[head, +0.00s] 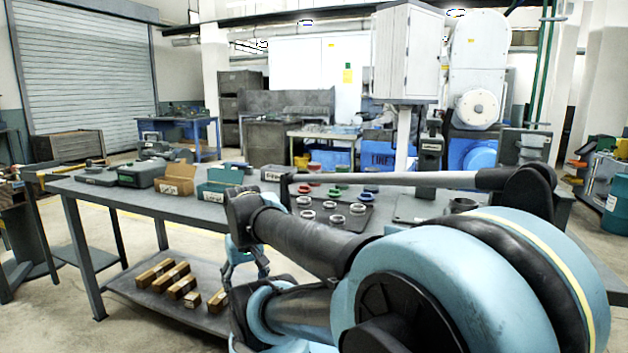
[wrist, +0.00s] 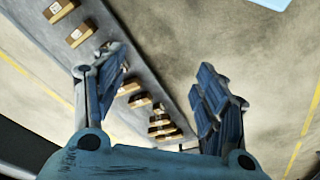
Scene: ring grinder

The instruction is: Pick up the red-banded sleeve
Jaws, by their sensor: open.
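Several small rings and sleeves stand on a dark mat (head: 345,224) on the grey workbench. No sleeve shows in the wrist view. My arm hides part of the bench.
The workbench (head: 150,198) carries a green-grey case (head: 140,174), a cardboard box (head: 176,180) and a teal bin (head: 218,188) left of the mat. Several brown boxes (head: 184,287) lie on its lower shelf. A grinder (head: 430,150) stands behind the bench's right part.

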